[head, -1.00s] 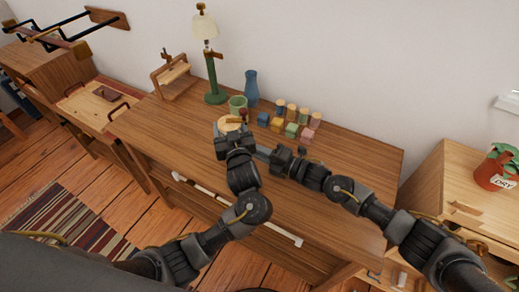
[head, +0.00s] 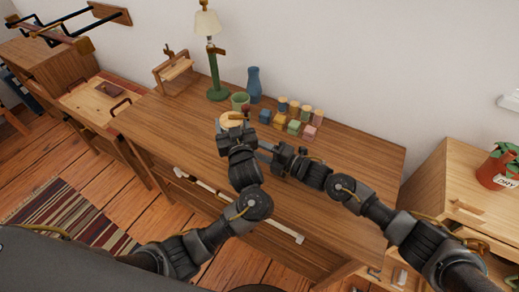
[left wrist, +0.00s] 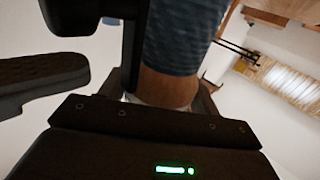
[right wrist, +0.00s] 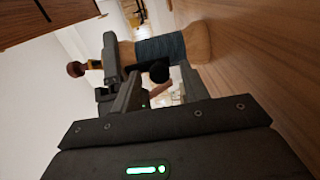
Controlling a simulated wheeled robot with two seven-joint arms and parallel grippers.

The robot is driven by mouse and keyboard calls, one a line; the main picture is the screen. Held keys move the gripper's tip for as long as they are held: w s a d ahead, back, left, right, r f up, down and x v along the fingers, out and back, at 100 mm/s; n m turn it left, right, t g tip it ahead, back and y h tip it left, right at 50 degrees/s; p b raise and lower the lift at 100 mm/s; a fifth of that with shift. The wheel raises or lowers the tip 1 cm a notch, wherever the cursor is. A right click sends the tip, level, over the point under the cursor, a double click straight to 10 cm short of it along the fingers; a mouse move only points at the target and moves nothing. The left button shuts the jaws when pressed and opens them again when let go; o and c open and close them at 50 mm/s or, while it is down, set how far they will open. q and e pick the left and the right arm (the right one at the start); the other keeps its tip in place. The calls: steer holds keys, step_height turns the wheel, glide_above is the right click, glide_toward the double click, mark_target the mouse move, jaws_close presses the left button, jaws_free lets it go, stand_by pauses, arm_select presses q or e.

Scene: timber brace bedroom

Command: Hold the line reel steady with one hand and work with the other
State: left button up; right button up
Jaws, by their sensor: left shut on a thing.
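The line reel (head: 231,119) stands on the wooden desk, its pale round end showing beyond my left gripper (head: 236,136). My left gripper is shut on the reel. In the left wrist view the reel's blue wound line (left wrist: 183,40) and wooden core are close up. The right wrist view also shows the reel (right wrist: 160,48), with a dark brown knob (right wrist: 75,69) at its side. My right gripper (head: 268,150) is just right of the reel, pointing left. Its fingers (right wrist: 160,92) look apart, with nothing clearly between them. Much of the reel is hidden in the head view.
A green cup (head: 240,101), a blue vase (head: 254,85) and several coloured blocks (head: 293,126) stand behind the reel. A green lamp (head: 214,75) is further left. The right part of the desk (head: 355,155) is clear.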

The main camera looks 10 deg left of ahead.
steer(key=v, duration=1.2)
arm_select(q)
steer(key=o, duration=1.2)
steer(key=shift+o, duration=0.2)
